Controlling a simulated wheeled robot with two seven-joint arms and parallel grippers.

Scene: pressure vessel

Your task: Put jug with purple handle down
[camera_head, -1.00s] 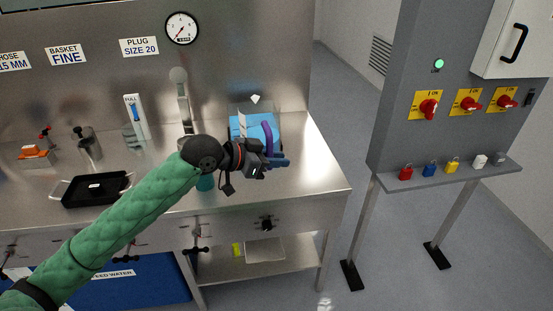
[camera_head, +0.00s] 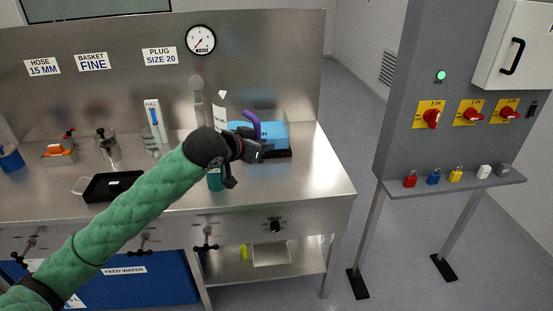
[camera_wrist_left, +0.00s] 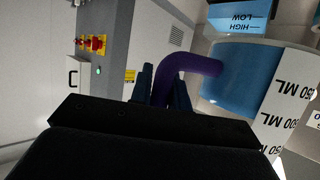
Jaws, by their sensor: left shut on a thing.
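The jug's purple handle (camera_head: 252,121) shows just above my left gripper (camera_head: 258,152). In the left wrist view the purple handle (camera_wrist_left: 188,72) runs between the two dark fingers, which are shut on it. The jug (camera_wrist_left: 238,92) there has blue contents and a white scale marked in ML. In the head view my wrist hides much of the jug, and I cannot tell whether its base touches the bench (camera_head: 300,180). My right gripper is not in view.
A teal object (camera_head: 215,181) shows below my wrist. A black tray (camera_head: 108,187) and a white FULL gauge (camera_head: 154,118) are to the left. The bench's right front is clear.

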